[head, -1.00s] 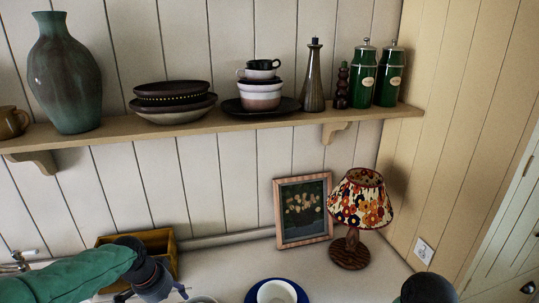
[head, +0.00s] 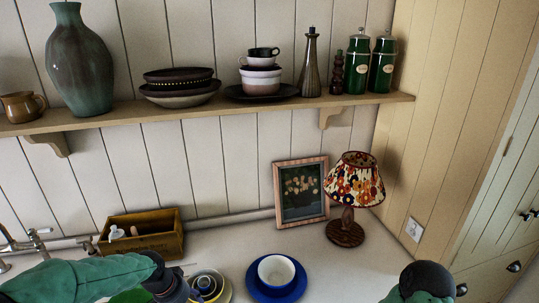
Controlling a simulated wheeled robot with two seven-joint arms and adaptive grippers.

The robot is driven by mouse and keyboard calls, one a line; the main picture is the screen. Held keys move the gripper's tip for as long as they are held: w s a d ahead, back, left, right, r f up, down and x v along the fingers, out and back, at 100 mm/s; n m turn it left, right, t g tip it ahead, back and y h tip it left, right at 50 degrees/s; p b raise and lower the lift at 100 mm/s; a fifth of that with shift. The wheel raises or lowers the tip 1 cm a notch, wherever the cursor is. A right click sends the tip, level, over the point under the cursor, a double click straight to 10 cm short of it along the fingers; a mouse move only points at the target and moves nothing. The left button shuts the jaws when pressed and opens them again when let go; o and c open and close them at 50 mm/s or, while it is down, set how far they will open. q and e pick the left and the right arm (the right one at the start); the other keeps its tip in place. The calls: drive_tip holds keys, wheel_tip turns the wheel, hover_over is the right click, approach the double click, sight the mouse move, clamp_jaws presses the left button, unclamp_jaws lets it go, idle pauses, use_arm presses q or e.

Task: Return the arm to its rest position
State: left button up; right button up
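My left arm comes in from the lower left in a green sleeve, and its dark wrist and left gripper (head: 180,292) are at the bottom edge, beside a small stack of dishes (head: 222,284). The fingers are mostly hidden or cut off, so whether they are open or shut does not show. A rounded dark and green part of my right arm (head: 425,282) is at the bottom right. My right gripper is outside the picture.
A white bowl on a blue plate (head: 262,289) stands between the arms. A wooden box (head: 150,243), tap (head: 30,240), framed picture (head: 301,213) and patterned lamp (head: 354,185) line the back. The shelf (head: 230,108) above holds a vase and crockery. Bare counter (head: 340,268) lies right of the plate.

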use_arm(q)
drive_tip(key=s+d+f+n+g+h, duration=0.1)
drive_tip(key=s+d+f+n, duration=0.4)
drive_tip(key=s+f, duration=0.7)
drive_tip(key=s+d+f+n+g+h, duration=0.1)
drive_tip(key=s+d+f+n, duration=0.5)
drive_tip(key=f, duration=1)
wheel_tip(320, 180, down, 13)
drive_tip(key=d+m+b, duration=0.2)
drive_tip(key=m+b, duration=0.1)
drive_tip(key=b, duration=1.1)
drive_tip(key=shift+s+d+r, duration=0.2)
drive_tip(key=shift+s+d, duration=0.05)
drive_tip(key=shift+s, duration=0.15)
